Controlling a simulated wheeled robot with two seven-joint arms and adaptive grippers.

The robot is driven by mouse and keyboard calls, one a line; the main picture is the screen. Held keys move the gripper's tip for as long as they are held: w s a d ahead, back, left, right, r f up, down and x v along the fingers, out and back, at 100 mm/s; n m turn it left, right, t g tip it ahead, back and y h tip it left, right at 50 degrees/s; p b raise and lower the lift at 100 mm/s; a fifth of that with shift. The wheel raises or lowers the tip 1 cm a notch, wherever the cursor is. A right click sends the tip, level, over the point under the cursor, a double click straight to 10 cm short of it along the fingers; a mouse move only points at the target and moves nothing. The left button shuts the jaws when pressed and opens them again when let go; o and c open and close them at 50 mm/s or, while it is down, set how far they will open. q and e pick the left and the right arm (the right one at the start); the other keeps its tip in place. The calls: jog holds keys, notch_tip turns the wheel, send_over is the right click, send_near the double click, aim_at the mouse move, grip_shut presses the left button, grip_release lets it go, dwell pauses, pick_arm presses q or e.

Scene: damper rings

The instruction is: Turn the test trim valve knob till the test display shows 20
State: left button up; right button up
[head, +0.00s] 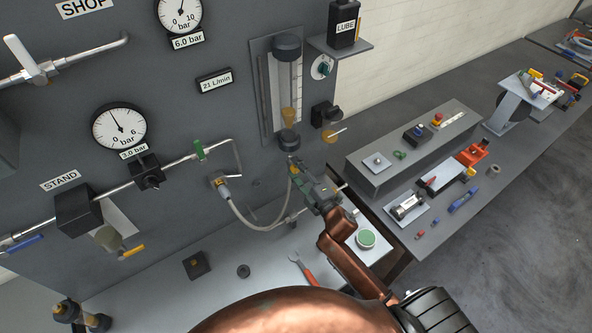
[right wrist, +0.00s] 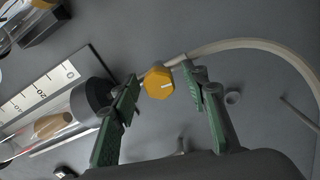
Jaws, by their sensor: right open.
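The test display (head: 214,82) on the grey panel reads 21 L/min in the head view. The yellow, faceted trim valve knob (right wrist: 159,84) with a white mark shows in the right wrist view, below the end of the flow tube. My right gripper (right wrist: 160,74) is open, with one green-padded finger on each side of the knob and visible gaps between them. In the head view my right gripper (head: 299,170) is at the panel just below the flow tube and mostly hides the knob. My left gripper is not in view.
The flow tube (head: 288,85) stands right above my gripper. A pale hose (head: 240,217) loops beside it on the left. A red-handled tool (head: 303,268) and a green-topped round tin (head: 366,238) lie below. A side bench (head: 417,146) with several parts is at right.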

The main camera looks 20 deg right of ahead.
jog(key=shift+s, duration=0.2)
jog(key=shift+s+d+p, duration=0.15)
jog(key=shift+s+p, duration=0.15)
jog(key=shift+s, duration=0.5)
jog(key=shift+s, duration=0.1)
jog(key=shift+s+d, duration=0.1)
jog(key=shift+s, duration=0.2)
jog(key=s, duration=0.3)
jog(key=s+p, duration=0.1)
jog(key=s, duration=0.1)
jog(key=shift+s+d, duration=0.1)
jog(key=shift+d, duration=0.25)
